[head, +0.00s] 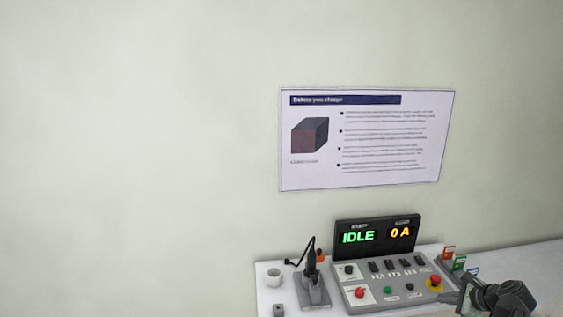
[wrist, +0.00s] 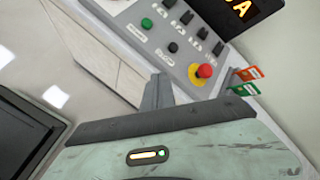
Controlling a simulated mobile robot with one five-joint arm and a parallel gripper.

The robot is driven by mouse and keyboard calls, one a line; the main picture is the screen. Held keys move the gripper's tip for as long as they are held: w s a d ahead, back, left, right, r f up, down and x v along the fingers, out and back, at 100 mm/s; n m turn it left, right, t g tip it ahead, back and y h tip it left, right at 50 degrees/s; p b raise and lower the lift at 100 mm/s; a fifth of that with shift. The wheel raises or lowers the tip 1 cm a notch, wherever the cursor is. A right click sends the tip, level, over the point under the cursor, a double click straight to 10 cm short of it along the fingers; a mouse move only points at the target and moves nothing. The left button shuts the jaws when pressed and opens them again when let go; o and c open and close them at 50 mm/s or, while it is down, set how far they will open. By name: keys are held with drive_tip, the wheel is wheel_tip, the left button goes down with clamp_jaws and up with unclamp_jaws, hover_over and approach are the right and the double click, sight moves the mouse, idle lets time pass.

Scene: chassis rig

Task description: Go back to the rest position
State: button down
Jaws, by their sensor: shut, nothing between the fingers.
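My gripper (head: 464,292) is at the lower right of the head view, in front of the right end of the control panel. In the wrist view, a narrow grey finger (wrist: 157,92) stands up behind a dark bar and a pale green housing with a small yellow light, which fill the lower part. The gripper is shut and holds nothing. Its tip appears close to the panel's front right side; whether it touches anything cannot be told. No marker for a rest position shows.
The control panel (head: 371,296) carries buttons, switches, a red emergency stop (head: 435,281) and a display (head: 375,236) reading IDLE and 0 A. Coloured tags (head: 459,263) stand at its right. A tool in a stand (head: 313,290) and a white cup (head: 274,275) are left.

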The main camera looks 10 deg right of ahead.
drive_tip(key=w+a+n+g+y, duration=0.1)
drive_tip(key=w+a+n, duration=0.1)
drive_tip(key=w+a, duration=0.5)
drive_tip(key=w+a+n+y, duration=0.15)
drive_tip(key=w+a, duration=0.25)
drive_tip(key=a, duration=0.6)
drive_tip(key=w+a+f+n+g+y, duration=0.1)
drive_tip(key=w+a+n, duration=0.15)
drive_tip(key=a, duration=0.65)
drive_tip(key=w+a+f+n+g, duration=0.1)
drive_tip(key=a+f+n+g, duration=0.15)
drive_tip(key=a, duration=0.75)
drive_tip(key=s+a+f+n+g+h, duration=0.1)
drive_tip(key=s+a+n, duration=0.1)
drive_tip(key=a+n, duration=0.3)
drive_tip(key=s+a+f+n+g, duration=0.1)
drive_tip(key=s+a+n, duration=0.1)
drive_tip(key=a, duration=0.6)
drive_tip(key=s+d+f+n+g+h, duration=0.1)
drive_tip(key=s+d+n+g+h, duration=0.1)
drive_tip(key=s+n, duration=0.5)
drive_tip(key=n+h, duration=0.1)
drive_tip(key=n, duration=0.2)
drive_tip(key=shift+d+f+g+h, duration=0.3)
drive_tip(key=shift+f+g+h, duration=0.05)
